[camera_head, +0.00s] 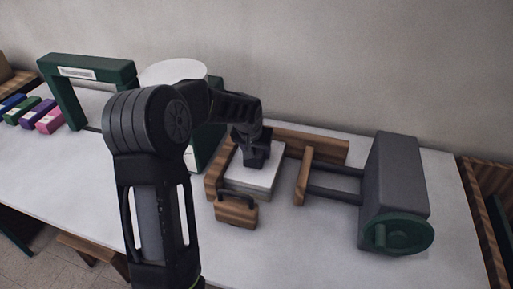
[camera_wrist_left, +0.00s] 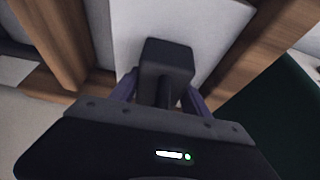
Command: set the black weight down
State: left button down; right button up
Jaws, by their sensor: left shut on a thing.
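The black weight (camera_wrist_left: 167,60) is a dark block with a narrower stem, seen in the left wrist view. My left gripper (camera_wrist_left: 162,98) is shut on its stem. In the head view my left gripper (camera_head: 252,140) is over the white pad (camera_head: 262,180), with the weight (camera_head: 257,157) below it at the pad's far part. I cannot tell whether the weight touches the pad. My right gripper is not in view.
Wooden rails (camera_head: 302,178) frame the pad, and a wooden block with a handle (camera_head: 236,212) stands in front. A grey machine with a green wheel (camera_head: 398,233) is at right. A green arch (camera_head: 88,68) and several coloured blocks (camera_head: 49,121) are at left.

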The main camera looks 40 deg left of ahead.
pick_arm(q)
jog(key=shift+w+r, duration=0.15)
jog(key=c, duration=0.5)
grip_release()
jog(key=shift+f, duration=0.2)
jog(key=shift+r, duration=0.1)
jog(key=b+v, duration=0.1)
jog(key=v, duration=1.1)
jog(key=shift+r, duration=0.1)
